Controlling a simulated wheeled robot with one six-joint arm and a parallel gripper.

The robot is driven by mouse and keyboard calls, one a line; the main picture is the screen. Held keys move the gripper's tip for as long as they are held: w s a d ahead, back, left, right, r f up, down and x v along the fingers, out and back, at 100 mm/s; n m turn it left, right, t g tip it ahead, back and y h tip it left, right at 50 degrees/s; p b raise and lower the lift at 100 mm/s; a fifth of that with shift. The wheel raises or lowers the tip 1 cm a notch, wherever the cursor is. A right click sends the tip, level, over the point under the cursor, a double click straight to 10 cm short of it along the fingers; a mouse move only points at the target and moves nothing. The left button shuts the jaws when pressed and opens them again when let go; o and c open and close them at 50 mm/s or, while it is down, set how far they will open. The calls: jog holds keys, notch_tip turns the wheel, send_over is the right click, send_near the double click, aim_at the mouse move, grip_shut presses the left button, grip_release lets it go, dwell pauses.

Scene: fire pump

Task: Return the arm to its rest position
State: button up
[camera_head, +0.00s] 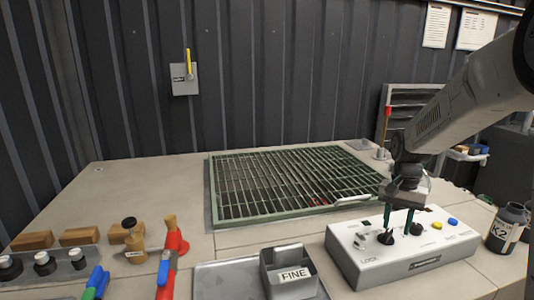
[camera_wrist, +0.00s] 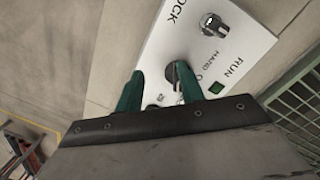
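My gripper (camera_head: 398,222) hangs over the white control box (camera_head: 430,264), its two green fingers pointing down and standing apart. In the wrist view the fingers (camera_wrist: 159,70) are spread, with nothing seen clasped between them. A black knob (camera_wrist: 174,74) shows close to the right fingertip; whether they touch I cannot tell. The white panel (camera_wrist: 240,42) carries LOCK, HAND and RUN markings, a metal key switch (camera_wrist: 213,25) and a green square (camera_wrist: 217,86). My arm reaches in from the upper right in the head view.
A green-framed grating (camera_head: 290,185) lies behind the box. A grey FINE bin (camera_head: 290,272) on a tray stands left of it, and a dark K2 bottle (camera_head: 506,228) to the right. Red- and blue-handled tools (camera_head: 170,255) and wooden blocks (camera_head: 80,236) are at left.

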jog(key=s+a+r+n, duration=0.2)
jog(key=s+a+r, duration=0.1)
jog(key=s, duration=0.7)
jog(key=s+a+r+n+t, duration=0.1)
jog(key=s+a+r+n, duration=0.2)
jog(key=s, duration=0.7)
jog(key=s+a+r+n+t, duration=0.1)
jog(key=s+a+r, duration=0.4)
jog(key=s, duration=0.5)
jog(key=shift+s+n, duration=0.4)
jog(key=shift+n, duration=0.5)
jog(key=shift+r, duration=0.1)
